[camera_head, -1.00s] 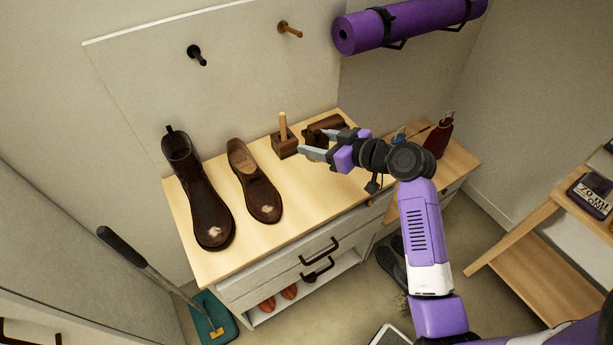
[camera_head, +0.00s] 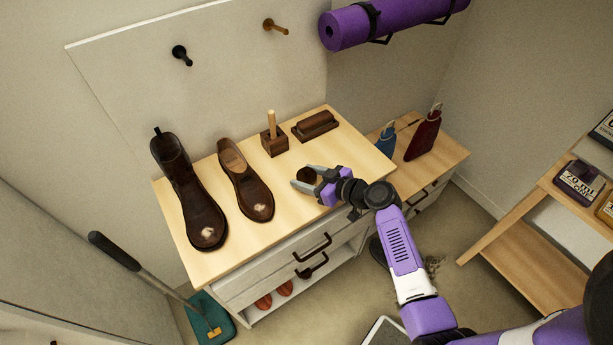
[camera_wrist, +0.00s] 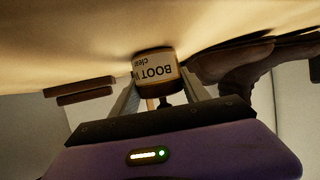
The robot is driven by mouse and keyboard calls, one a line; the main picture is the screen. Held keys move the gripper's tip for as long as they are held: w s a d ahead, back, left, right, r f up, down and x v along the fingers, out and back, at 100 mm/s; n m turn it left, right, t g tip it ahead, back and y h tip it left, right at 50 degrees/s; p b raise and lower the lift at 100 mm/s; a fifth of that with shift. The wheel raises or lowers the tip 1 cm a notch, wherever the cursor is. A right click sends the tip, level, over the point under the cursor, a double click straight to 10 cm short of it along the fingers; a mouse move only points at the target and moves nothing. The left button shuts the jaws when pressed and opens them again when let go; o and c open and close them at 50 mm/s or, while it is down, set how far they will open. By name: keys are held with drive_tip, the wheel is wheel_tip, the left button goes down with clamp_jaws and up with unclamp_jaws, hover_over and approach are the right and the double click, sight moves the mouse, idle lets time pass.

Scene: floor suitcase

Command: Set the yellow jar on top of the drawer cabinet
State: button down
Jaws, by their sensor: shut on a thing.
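My gripper (camera_head: 306,182) is shut on a small round jar with a dark brown lid (camera_head: 307,174). In the wrist view the jar (camera_wrist: 154,68) has a cream label reading "BOOT W" and "clear", upside down in the picture. The colour of its body hardly shows. It is over the front right part of the wooden top (camera_head: 285,203) of the white drawer cabinet (camera_head: 262,272); whether it touches the top I cannot tell. Another jar, yellowish (camera_head: 606,208), stands on the right shelf, cut off by the picture edge.
A lower cabinet (camera_head: 440,158) with blue and red bottles is at right.

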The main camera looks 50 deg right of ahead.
drive_tip(key=shift+f, duration=0.15)
drive_tip(key=c, duration=0.6)
unclamp_jaws()
drive_tip(key=shift+o, duration=0.2)
